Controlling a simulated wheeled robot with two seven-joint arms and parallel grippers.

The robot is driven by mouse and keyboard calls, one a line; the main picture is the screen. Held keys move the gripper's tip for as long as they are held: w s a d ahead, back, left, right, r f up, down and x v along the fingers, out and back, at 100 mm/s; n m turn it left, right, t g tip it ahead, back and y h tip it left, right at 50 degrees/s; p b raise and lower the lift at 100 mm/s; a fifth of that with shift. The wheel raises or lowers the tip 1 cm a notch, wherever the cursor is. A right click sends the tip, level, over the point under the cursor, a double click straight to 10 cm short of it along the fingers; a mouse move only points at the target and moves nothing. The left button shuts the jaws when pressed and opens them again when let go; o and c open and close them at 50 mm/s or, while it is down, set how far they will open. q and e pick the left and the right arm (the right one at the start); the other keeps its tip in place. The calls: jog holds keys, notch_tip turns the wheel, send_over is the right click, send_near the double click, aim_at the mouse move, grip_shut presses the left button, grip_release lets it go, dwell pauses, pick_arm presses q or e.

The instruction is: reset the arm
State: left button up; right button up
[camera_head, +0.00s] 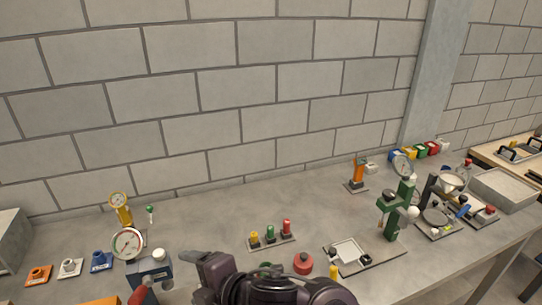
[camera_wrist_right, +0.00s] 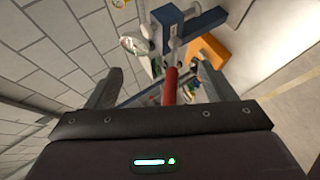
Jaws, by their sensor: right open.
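My right arm (camera_head: 275,290) comes up dark at the bottom middle of the head view, with my right gripper at its left end, above the grey bench. In the right wrist view my right gripper (camera_wrist_right: 172,82) is open, with its two fingers wide apart. A red handle (camera_wrist_right: 170,86) shows in the gap between the fingers, beyond the palm; I see no contact. A blue device (camera_wrist_right: 190,22) is further off behind it. In the head view, a red handle (camera_head: 138,297) stands beside a dark blue block (camera_head: 152,272) left of the gripper. My left gripper is not in view.
A pressure gauge (camera_head: 128,243) and a yellow gauge (camera_head: 119,205) stand at left. A button strip (camera_head: 272,243) and a red round knob (camera_head: 303,264) lie close to my arm. A green press (camera_head: 392,220) stands at right. The bench's back middle is clear before the block wall.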

jog(key=w+d+f+m+t+h, duration=0.1)
jog(key=d+f+m+h, duration=0.2)
jog(key=d+m, duration=0.45)
jog(key=d+f+m+t+h, duration=0.1)
jog(key=d+f+m+h, duration=0.2)
jog(key=d+m, duration=0.5)
jog(key=s+d+f+m+g+h, duration=0.2)
jog(key=s+d+f+m+g, duration=0.25)
jog(key=d, duration=0.45)
jog(key=s+d+f+m+g+h, duration=0.1)
jog(key=s+d+f+m+h, duration=0.1)
jog(key=s+d+f+m, duration=0.45)
notch_tip(320, 180, down, 30)
jog(key=s+d+n+g+b, duration=0.1)
jog(key=s+d+n+b, duration=0.1)
jog(key=b, duration=0.3)
jog(key=s+d+f+b, duration=0.2)
jog(key=s+f, duration=0.8)
jog(key=f, duration=0.2)
jog(key=s+d+f+g+b, duration=0.1)
jog(key=s+f+b, duration=0.2)
jog(key=s+f, duration=0.7)
notch_tip(320, 180, down, 3)
jog(key=shift+d+f+h, duration=0.1)
jog(key=shift+d+h, duration=0.2)
jog(key=shift+d, duration=0.1)
